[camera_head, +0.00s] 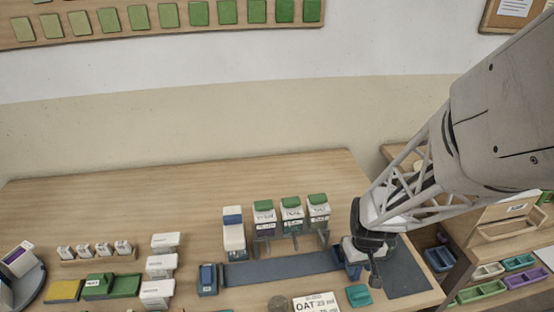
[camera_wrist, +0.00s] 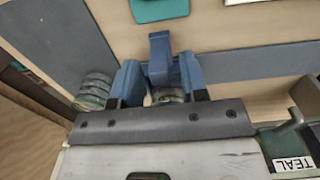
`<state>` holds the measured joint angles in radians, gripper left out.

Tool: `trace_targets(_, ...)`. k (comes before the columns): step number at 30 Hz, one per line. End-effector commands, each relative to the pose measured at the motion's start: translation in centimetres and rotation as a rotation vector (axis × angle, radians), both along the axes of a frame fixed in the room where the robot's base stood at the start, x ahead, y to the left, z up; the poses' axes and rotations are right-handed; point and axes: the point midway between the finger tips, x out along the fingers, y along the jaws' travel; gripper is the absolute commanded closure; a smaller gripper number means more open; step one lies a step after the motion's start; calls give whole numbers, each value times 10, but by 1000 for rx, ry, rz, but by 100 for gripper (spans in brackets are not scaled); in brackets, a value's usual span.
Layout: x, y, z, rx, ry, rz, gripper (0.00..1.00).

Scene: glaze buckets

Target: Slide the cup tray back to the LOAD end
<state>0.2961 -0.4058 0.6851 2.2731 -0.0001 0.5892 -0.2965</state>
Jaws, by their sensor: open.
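The blue cup tray (camera_head: 353,271) is at the right end of the flat grey-blue track (camera_head: 280,267), partly hidden by my gripper in the head view. In the wrist view its upright blue handle (camera_wrist: 160,55) stands just beyond my fingertips. A small clear cup (camera_wrist: 168,95) shows between the fingers, partly hidden by the palm. My gripper (camera_wrist: 160,85) is open, with one finger on each side of the cup and handle. In the head view my gripper (camera_head: 375,275) points down over the tray. I cannot tell whether the fingers touch it. No LOAD marking is readable.
Green-lidded buckets (camera_head: 291,215) stand behind the track, and a white-and-blue container (camera_head: 233,235) by its left part. A dark blue box (camera_head: 207,280) is at the track's left end. A teal block (camera_head: 358,295) lies in front. Stacked clear discs (camera_wrist: 95,90) stand near my gripper. The track's middle is clear.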

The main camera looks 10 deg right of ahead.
Motion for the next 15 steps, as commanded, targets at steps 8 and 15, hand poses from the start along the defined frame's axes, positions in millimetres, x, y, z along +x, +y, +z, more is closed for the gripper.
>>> trace_targets(8, 0, 0, 17, -1, -2, 0, 60)
trace_targets(15, 0, 0, 38, -1, -2, 0, 60)
